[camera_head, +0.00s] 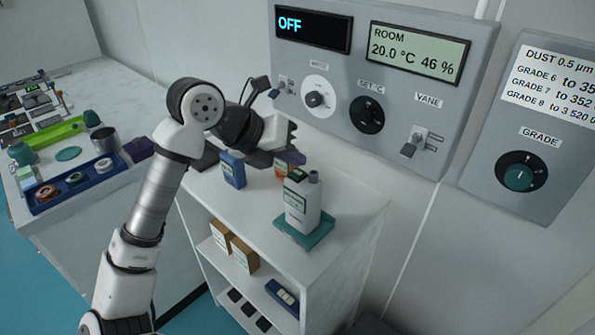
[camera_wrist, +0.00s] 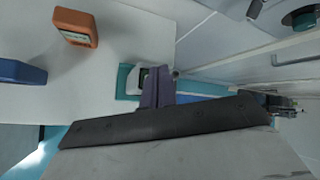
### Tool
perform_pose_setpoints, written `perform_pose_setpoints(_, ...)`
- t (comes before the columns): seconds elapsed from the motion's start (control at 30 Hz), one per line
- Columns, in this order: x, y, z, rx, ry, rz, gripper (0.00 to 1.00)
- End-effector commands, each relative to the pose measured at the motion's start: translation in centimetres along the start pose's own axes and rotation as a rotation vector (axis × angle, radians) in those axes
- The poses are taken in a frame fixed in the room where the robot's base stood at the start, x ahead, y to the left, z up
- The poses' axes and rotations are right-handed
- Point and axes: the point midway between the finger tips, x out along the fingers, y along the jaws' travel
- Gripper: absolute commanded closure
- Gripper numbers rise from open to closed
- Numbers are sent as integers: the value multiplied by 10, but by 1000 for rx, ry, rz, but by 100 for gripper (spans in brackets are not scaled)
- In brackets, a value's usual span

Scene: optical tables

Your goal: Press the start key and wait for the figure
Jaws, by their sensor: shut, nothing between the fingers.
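A white handheld instrument (camera_head: 296,218) with a small greenish display stands upright on a teal mat (camera_head: 318,236), on top of the white shelf unit. The display's writing is too small to read, and I cannot make out a start key. My gripper (camera_head: 292,158) is shut and empty. In the head view it appears just above and behind the instrument's top; I see no clear contact. In the wrist view the shut fingers (camera_wrist: 158,92) cover part of the white instrument (camera_wrist: 146,80), with the teal mat (camera_wrist: 124,80) beside it.
A blue device (camera_head: 232,170) and an orange device (camera_head: 281,172) stand left of and behind the instrument. A wall panel (camera_head: 345,75) reads OFF and ROOM 20.0 °C 46 %. A dust-grade panel (camera_head: 522,205) hangs at right. Boxes sit on the lower shelf. A cluttered table (camera_head: 110,215) is at left.

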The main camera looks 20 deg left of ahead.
Motion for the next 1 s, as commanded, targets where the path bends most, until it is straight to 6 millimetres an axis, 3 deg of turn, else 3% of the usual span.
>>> perform_pose_setpoints(1.0,7,6,-5,0,0,0,100)
